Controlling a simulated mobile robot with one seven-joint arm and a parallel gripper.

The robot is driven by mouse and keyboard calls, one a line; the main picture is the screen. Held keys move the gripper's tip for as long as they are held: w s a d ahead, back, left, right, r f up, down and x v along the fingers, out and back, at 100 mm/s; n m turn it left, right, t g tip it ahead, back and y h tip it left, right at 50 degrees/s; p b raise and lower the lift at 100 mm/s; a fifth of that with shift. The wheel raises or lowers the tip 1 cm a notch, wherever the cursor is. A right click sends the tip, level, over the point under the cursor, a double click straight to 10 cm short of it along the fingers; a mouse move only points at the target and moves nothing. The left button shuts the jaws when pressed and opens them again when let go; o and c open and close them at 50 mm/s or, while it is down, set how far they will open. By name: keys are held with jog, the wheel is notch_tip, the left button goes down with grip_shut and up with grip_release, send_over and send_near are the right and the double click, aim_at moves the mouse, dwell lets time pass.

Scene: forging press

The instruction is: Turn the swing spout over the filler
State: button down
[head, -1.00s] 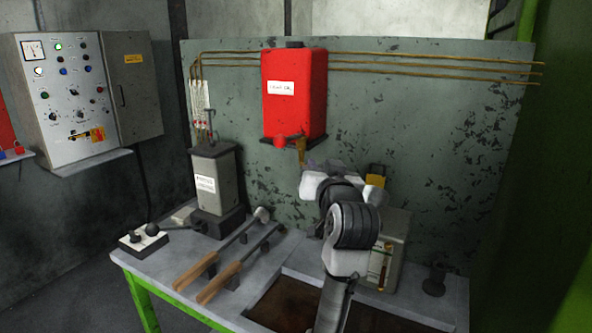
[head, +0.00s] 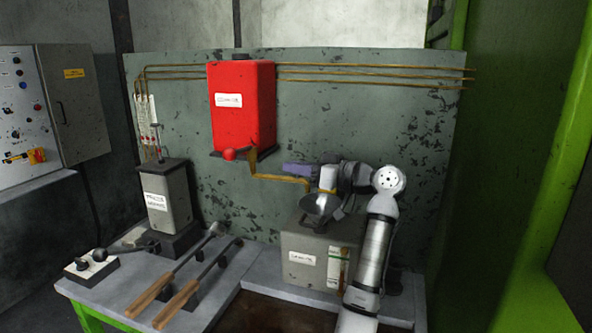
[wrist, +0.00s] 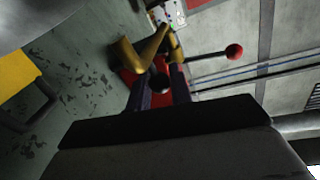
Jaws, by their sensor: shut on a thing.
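The brass swing spout (head: 275,177) comes from under the red tank (head: 240,105) and runs right along the wall. In the wrist view the spout (wrist: 143,55) reaches between the dark fingers of my gripper (wrist: 158,95), which is shut on it. In the head view my gripper (head: 300,171) is at the spout's right end, its purple finger just above the pipe. The filler, a grey funnel (head: 318,208), sits on the grey box (head: 305,262) just below the spout's end. My wrist partly hides the end, so I cannot tell whether it is centred over the funnel.
A red ball knob (head: 229,154) sticks out under the tank and also shows in the wrist view (wrist: 234,51). Two wooden-handled tools (head: 150,298), a grey canister (head: 166,195) and a small lever box (head: 91,268) stand on the bench to the left.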

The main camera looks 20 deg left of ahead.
jog(key=shift+w+n+g, duration=0.45)
jog(key=shift+n+g, duration=0.05)
jog(key=shift+g, duration=0.3)
jog(key=shift+r, duration=0.1)
jog(key=c, duration=1.3)
grip_release()
jog(key=shift+a, duration=0.1)
jog(key=d+b, duration=0.2)
jog(key=d, duration=0.5)
jog(key=shift+s+d+b, duration=0.25)
jog(key=shift+s+b, duration=0.05)
